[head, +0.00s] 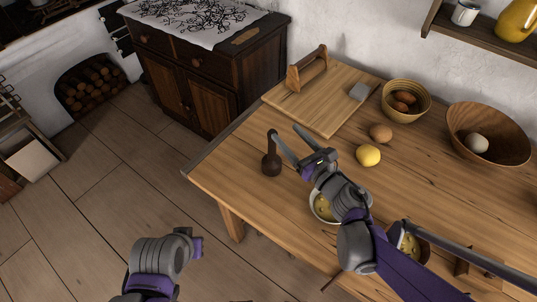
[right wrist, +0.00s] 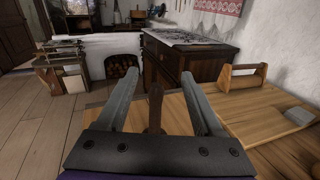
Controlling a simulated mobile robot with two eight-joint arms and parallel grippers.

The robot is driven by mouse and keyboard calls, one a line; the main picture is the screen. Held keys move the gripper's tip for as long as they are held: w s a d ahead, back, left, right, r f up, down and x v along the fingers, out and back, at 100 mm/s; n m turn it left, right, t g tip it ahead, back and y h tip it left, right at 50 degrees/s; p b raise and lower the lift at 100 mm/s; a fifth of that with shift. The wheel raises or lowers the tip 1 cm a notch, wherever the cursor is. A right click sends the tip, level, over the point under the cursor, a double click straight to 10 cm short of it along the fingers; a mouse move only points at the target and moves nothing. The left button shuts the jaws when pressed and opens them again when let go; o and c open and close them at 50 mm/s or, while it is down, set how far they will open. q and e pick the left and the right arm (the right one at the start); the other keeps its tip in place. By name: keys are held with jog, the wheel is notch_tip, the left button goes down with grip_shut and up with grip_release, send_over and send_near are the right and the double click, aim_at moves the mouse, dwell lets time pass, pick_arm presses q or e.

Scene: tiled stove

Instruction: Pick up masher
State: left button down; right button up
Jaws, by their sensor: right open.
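The masher (head: 271,158) is a dark brown wooden tool with a thick base and a slim upright handle. It stands on the wooden table near its left edge. My right gripper (head: 284,130) is open and empty, its fingers reaching out beside the masher's handle. In the right wrist view the masher (right wrist: 156,108) shows between the two open fingers (right wrist: 160,74), its lower part hidden by the gripper body. I cannot tell whether a finger touches it. Part of my left arm shows low in the head view, but its fingers do not.
On the table (head: 235,170) are a cutting board (head: 325,105) with a wooden-handled tool (head: 307,70), a lemon (head: 368,155), a brown egg-like item (head: 381,133) and bowls (head: 488,133). A bowl (head: 318,212) sits under my right wrist. Left of the masher is clear.

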jog(key=b, duration=0.3)
send_near(272, 152)
jog(key=w+a+r, duration=0.1)
jog(key=w+r, duration=0.3)
jog(key=p+x, duration=0.1)
jog(key=x, duration=0.6)
jog(key=shift+a+n, duration=0.3)
jog(key=shift+n, duration=0.1)
grip_shut()
